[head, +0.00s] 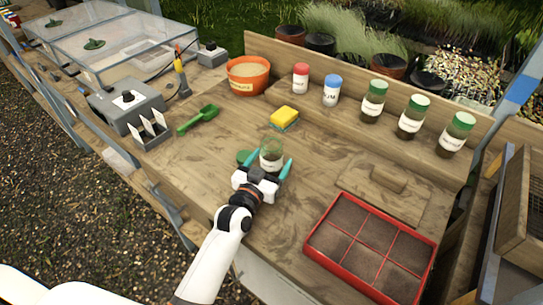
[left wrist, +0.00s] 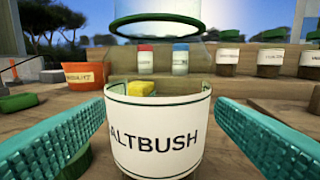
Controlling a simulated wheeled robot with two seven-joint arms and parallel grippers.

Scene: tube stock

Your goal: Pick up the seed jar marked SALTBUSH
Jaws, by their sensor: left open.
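A clear glass jar (head: 271,155) with a white label stands upright on the wooden bench. In the left wrist view the label of this jar (left wrist: 155,135) reads "ALTBUSH", with the first letter out of sight round the curve. My left gripper (head: 268,164) is open, with one teal finger on each side of the jar. In the left wrist view the fingers of my left gripper (left wrist: 160,118) flank the jar with a gap on both sides. A green disc like a lid (head: 245,157) lies just left of the jar. My right gripper is not in view.
A yellow sponge (head: 284,116) lies behind the jar. Red-lidded (head: 300,78) and blue-lidded (head: 332,90) jars and green-lidded jars (head: 413,117) stand along the back. A red seed tray (head: 318,243) is at front right, a green scoop (head: 198,119) at left, an orange pot (head: 247,76) behind.

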